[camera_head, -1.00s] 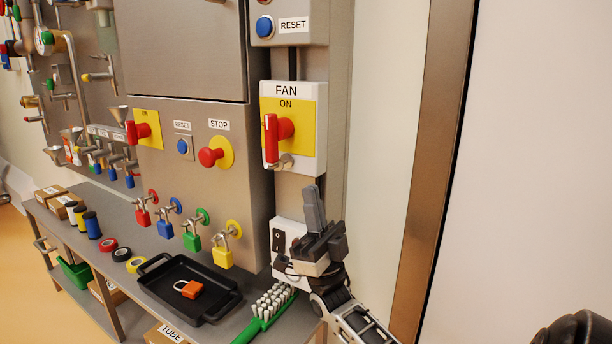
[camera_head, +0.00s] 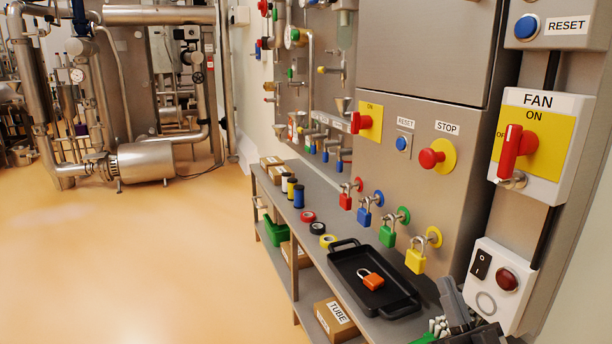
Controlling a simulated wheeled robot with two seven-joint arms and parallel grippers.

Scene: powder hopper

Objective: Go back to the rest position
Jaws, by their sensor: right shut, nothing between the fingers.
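My right gripper (camera_head: 462,318) shows at the bottom right of the head view, in front of the lower edge of the switch box. Its fingers are shut with nothing between them. The lower part of the gripper and the arm are cut off by the frame edge. My left gripper is not in view.
A grey bench (camera_head: 318,262) holds a black tray (camera_head: 345,268) with an orange padlock (camera_head: 371,279), close to my right gripper. The fan switch (camera_head: 545,140) and a white switch box (camera_head: 500,285) are at the right. Open orange floor (camera_head: 170,260) lies at the left.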

